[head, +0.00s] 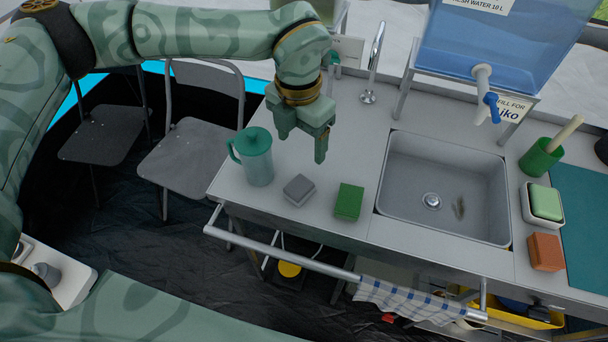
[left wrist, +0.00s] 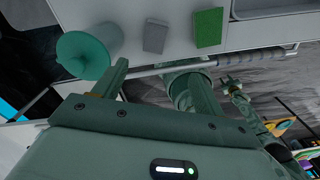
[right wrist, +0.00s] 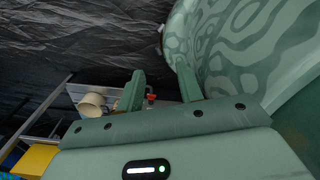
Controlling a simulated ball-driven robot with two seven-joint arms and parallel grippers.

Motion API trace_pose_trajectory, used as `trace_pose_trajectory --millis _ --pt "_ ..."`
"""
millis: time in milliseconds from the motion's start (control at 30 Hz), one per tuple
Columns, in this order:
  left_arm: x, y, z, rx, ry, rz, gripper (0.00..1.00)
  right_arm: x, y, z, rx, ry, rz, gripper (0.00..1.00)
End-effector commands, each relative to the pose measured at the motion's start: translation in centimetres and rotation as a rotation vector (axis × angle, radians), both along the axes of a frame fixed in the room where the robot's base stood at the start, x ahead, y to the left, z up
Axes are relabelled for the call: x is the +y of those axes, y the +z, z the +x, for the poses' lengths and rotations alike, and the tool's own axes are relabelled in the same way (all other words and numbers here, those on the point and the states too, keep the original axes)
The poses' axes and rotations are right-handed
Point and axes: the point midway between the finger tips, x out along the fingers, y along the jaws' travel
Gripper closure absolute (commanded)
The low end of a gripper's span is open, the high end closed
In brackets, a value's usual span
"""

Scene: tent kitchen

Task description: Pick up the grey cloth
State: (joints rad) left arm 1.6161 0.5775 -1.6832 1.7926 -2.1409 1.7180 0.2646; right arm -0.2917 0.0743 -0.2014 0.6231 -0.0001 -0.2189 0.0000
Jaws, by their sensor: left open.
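The grey cloth (head: 299,190) is a small folded block on the counter, between the teal jug (head: 254,158) and a green folded block (head: 348,202). In the left wrist view the grey cloth (left wrist: 155,37) lies near the top, between the jug (left wrist: 85,53) and the green block (left wrist: 208,27). My left gripper (head: 303,147) is open and empty. It hangs above the counter, apart from the cloth, toward the counter's back.
A sink (head: 440,190) is set in the counter to the right, with a tap (head: 371,70) behind it. A blue water tank (head: 490,45) stands behind the sink. A rail (head: 285,255) runs along the counter's front with a checked towel (head: 410,302) on it. Chairs stand at left.

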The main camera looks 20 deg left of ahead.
Motion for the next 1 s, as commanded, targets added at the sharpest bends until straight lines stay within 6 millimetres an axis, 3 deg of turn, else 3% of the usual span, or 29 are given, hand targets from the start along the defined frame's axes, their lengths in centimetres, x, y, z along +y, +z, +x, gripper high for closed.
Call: trace_pose_trajectory --millis 100,400,733,1000 --pt "0.5 -2.1 -0.1 -0.003 0.001 0.03 0.29 0.1 -0.4 -1.5 0.022 0.001 0.001 0.64" --pt "0.4 -9.3 -0.1 -0.001 0.001 0.025 0.29 -0.2 -1.7 -1.8 0.033 0.003 -0.004 0.64" --pt "0.4 -12.1 0.1 -0.003 0.001 0.023 0.29 -0.7 -2.3 -1.4 0.026 0.002 -0.01 0.64" --pt "0.6 -16.2 0.3 -0.003 0.001 0.023 0.29 -0.7 -3.4 -1.7 0.035 0.001 -0.01 0.64"
